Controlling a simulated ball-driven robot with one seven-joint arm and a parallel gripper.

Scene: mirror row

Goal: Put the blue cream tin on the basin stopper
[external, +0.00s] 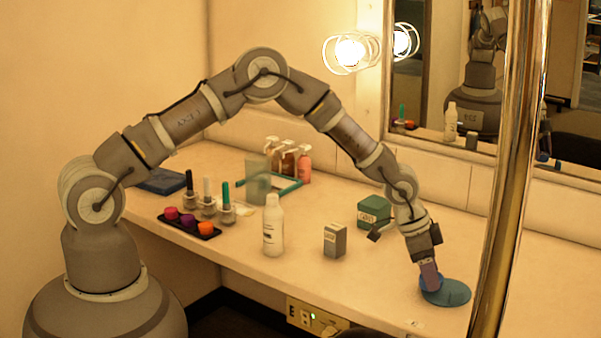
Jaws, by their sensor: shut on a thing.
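My gripper (430,277) points down near the right front of the counter. It is shut on the blue cream tin (432,286), which is mostly hidden by the fingers. The basin stopper (457,294) is a flat teal-blue disc lying on the counter. The tin overlaps the stopper's left part in this view. I cannot tell whether the tin touches the stopper or is held just above it.
A green box (374,211), a grey box (335,240) and a white bottle (273,227) stand left of my gripper. Several small bottles and a dark tray (190,227) are further left. A shiny post (515,170) rises at right. The counter between is clear.

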